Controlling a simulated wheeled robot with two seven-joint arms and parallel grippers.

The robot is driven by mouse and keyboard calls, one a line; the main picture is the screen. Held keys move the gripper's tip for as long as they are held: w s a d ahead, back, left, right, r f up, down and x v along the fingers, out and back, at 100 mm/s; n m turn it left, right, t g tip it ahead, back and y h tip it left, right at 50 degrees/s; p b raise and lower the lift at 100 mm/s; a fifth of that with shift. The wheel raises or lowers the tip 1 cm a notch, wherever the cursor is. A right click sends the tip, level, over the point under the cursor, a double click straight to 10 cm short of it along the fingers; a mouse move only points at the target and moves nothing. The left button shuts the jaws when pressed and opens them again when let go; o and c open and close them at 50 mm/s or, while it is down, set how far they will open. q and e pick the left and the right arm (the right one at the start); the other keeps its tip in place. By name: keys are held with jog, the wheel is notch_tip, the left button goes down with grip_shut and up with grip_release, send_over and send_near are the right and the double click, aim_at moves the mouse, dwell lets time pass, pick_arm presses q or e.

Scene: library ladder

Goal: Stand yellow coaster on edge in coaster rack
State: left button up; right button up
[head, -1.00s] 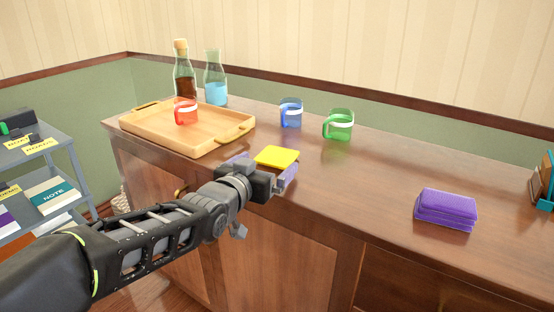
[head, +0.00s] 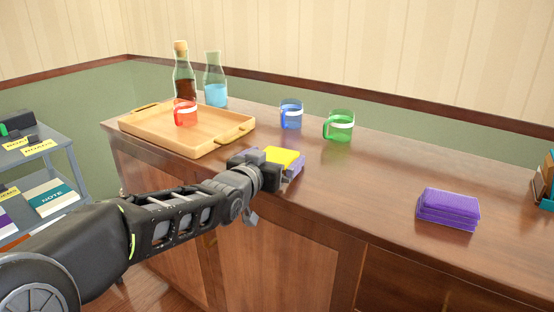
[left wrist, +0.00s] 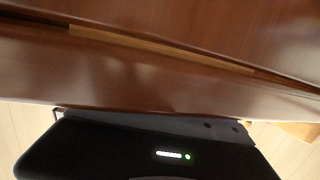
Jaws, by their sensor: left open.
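The yellow coaster (head: 283,157) lies flat near the counter's front edge in the head view. My left gripper (head: 272,163) is at the coaster, with its open jaws around the coaster's near part. Lavender parts show beside the coaster; I cannot tell whether all of them belong to the gripper. Contact with the coaster is not clear. At the right edge, a teal and brown holder (head: 547,203) is cut off by the frame; it may be the coaster rack. The left wrist view shows dark wood and a black gripper body, not the coaster. My right gripper is not in view.
A wooden tray (head: 203,145) with a red mug (head: 186,115) stands at the left. Bottles, a blue mug (head: 291,116) and a green mug (head: 341,127) stand behind. A purple stack (head: 447,209) sits at the right. The counter between is clear.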

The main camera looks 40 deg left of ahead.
aim_at(274, 159)
pick_arm(q)
jog(key=shift+c, duration=0.2)
jog(key=c, duration=1.3)
notch_tip(274, 159, up, 10)
jog(key=p, duration=0.3)
jog(key=shift+p, duration=0.3)
jog(key=shift+s, duration=0.1)
